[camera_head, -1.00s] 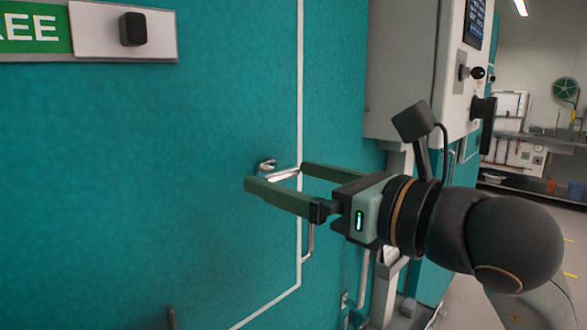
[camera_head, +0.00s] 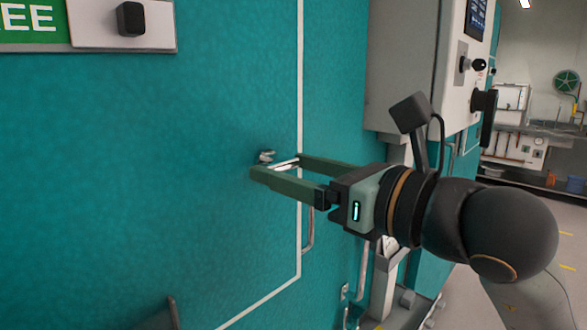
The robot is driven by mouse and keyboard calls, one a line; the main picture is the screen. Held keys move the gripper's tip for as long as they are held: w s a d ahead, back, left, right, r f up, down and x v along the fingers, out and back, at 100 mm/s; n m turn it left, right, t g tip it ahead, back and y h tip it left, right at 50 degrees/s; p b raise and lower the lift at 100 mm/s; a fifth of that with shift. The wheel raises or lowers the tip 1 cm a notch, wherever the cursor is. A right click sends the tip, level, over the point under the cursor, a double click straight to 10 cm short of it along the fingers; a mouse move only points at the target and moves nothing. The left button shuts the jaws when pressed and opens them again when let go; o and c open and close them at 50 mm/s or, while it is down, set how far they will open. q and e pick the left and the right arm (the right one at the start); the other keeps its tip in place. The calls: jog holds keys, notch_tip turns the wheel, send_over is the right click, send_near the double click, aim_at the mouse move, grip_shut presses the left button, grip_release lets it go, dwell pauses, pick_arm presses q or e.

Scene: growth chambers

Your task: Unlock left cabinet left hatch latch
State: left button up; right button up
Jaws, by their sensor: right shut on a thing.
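The teal cabinet hatch (camera_head: 200,110) fills the left and middle of the head view, with a white outline near its right edge. A small metallic latch (camera_head: 266,156) sits on it, left of that white line. My right gripper (camera_head: 273,165) comes in from the right with its two green fingers at the latch. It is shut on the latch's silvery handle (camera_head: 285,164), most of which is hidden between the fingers. My left gripper is not in view.
A metal pull handle (camera_head: 308,232) is just below my right gripper. A grey-white control box (camera_head: 412,75) with knobs and a screen juts out at the upper right. A sign plate (camera_head: 92,22) is at the upper left. Open floor (camera_head: 520,245) lies at the right.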

jog(key=shift+f+n+b, duration=0.15)
jog(key=shift+n+b, duration=0.25)
jog(key=shift+b, duration=0.35)
jog(key=shift+c, duration=0.2)
jog(key=n+b, duration=0.6)
jog(key=shift+n+b, duration=0.7)
jog(key=shift+n, duration=0.1)
jog(key=shift+n+b, duration=0.3)
jog(key=shift+n, duration=0.7)
jog(key=shift+n+b, duration=0.7)
jog(key=shift+n, duration=0.2)
jog(key=shift+n+b, duration=0.3)
jog(key=shift+n, duration=0.5)
jog(key=shift+n+b, duration=0.3)
jog(key=shift+n, duration=0.8)
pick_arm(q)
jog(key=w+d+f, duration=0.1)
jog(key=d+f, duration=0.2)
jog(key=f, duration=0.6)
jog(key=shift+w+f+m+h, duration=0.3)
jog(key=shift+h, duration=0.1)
pick_arm(e)
jog(key=shift+n, duration=0.9)
